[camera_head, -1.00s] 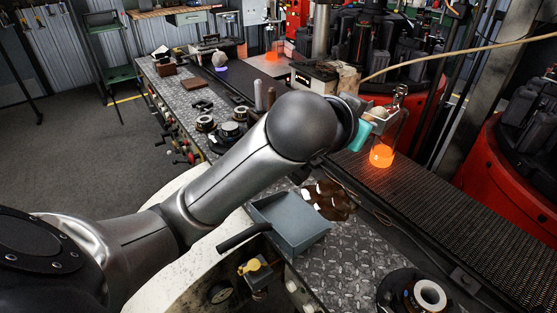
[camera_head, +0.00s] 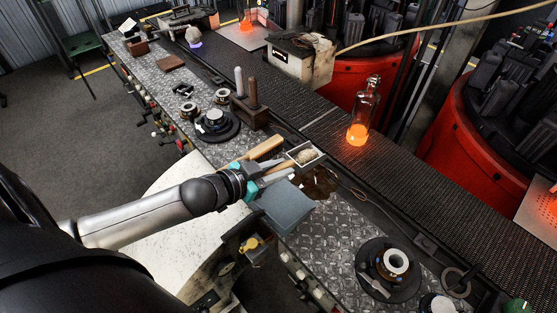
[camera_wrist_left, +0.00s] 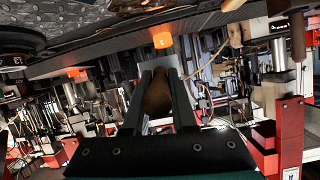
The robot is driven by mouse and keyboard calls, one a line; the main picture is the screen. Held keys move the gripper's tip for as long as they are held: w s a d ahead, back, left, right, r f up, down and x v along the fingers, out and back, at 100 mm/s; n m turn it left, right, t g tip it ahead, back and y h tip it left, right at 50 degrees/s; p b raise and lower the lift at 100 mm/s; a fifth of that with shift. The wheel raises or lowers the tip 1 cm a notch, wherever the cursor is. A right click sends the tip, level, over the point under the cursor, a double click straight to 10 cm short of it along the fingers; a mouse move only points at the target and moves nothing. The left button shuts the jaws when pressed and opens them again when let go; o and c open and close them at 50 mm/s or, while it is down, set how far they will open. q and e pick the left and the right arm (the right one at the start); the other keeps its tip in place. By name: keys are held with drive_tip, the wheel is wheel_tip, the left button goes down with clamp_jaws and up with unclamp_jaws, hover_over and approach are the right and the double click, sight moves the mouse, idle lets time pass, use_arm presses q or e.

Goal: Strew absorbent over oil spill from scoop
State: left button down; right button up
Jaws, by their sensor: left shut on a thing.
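My left gripper (camera_head: 270,180) is shut on the brown wooden handle (camera_wrist_left: 157,98) of a small metal scoop (camera_head: 320,159). The scoop holds a pale, grainy heap (camera_head: 307,155), the absorbent by its look, and appears roughly level. It is held over the bench at the far edge of the dark brown oil spill (camera_head: 322,184); its exact height is unclear. The scoop and gripper hide part of the spill. In the left wrist view the scoop's grey back (camera_wrist_left: 160,66) shows beyond the fingers. My right gripper is out of view.
A light wooden handle (camera_head: 265,148) lies behind my gripper. A glowing bottle (camera_head: 360,120) stands on the dark conveyor (camera_head: 410,185). A round mould part (camera_head: 392,262) sits at right on the bench.

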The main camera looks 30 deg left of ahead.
use_arm(q)
drive_tip(key=shift+w+g+p, duration=0.25)
drive_tip(key=shift+g+p, duration=0.25)
drive_tip(key=shift+p, duration=0.05)
drive_tip(key=shift+w+d+f+g+y+p, duration=0.15)
drive_tip(key=shift+w+f+g+y+p, duration=0.15)
drive_tip(key=shift+g+y+p, duration=0.15)
drive_tip(key=shift+w+d+f+g+y, duration=0.2)
drive_tip(key=shift+f+g, duration=0.3)
drive_tip(key=shift+g, duration=0.45)
drive_tip(key=shift+p, duration=0.35)
drive_tip(key=shift+w+r+p, duration=0.1)
drive_tip(key=shift+r+p, duration=0.2)
drive_tip(key=shift+p, duration=0.15)
drive_tip(key=shift+w+d+r+g+y+p, duration=0.15)
drive_tip(key=shift+w+r+g+y+p, duration=0.35)
drive_tip(key=shift+p, duration=0.9)
drive_tip(key=shift+s+f, duration=0.15)
drive_tip(key=shift+s, duration=0.05)
